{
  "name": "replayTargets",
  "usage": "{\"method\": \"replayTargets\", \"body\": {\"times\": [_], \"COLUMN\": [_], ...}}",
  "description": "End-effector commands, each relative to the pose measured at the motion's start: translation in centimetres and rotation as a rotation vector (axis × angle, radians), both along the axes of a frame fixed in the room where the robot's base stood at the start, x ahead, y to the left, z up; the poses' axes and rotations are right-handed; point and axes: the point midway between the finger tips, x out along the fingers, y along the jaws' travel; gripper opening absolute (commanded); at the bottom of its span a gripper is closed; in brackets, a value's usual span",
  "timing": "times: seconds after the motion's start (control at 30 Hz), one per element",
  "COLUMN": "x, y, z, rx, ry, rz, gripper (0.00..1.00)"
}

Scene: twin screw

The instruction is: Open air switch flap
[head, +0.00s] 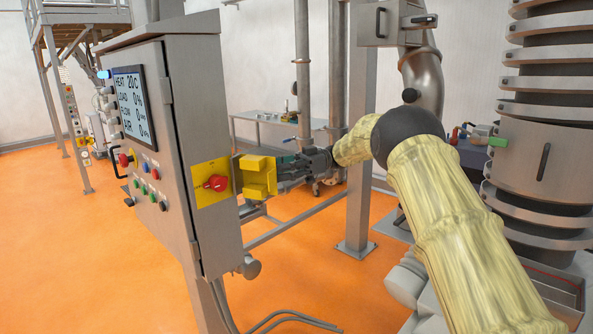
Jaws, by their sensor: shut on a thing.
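The air switch (216,183) is a red rotary knob on a yellow plate on the right side of the grey control cabinet. The yellow flap (259,175) stands out from the plate's right edge, swung away from the knob, so the knob is uncovered. My gripper (283,172) reaches in from the right and is shut on the flap's outer side. The flap hides the fingertips, so the exact contact cannot be seen.
The grey control cabinet (172,60) has a display, buttons and a red stop knob on its left face. A grey post (359,130) stands behind my arm. A ribbed machine column (545,140) is at right. Orange floor is open at left.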

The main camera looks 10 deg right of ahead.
Motion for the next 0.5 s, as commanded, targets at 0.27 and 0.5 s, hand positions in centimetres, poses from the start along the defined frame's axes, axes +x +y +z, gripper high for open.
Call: {"method": "replayTargets", "body": {"times": [0.27, 0.5], "x": [0.4, 1.4], "y": [-1.1, -6.5], "z": [0.5, 0.2], "rx": [0.008, 0.024], "ry": [-0.006, -0.007], "rz": [0.002, -0.006], "gripper": [0.32, 0.32]}}
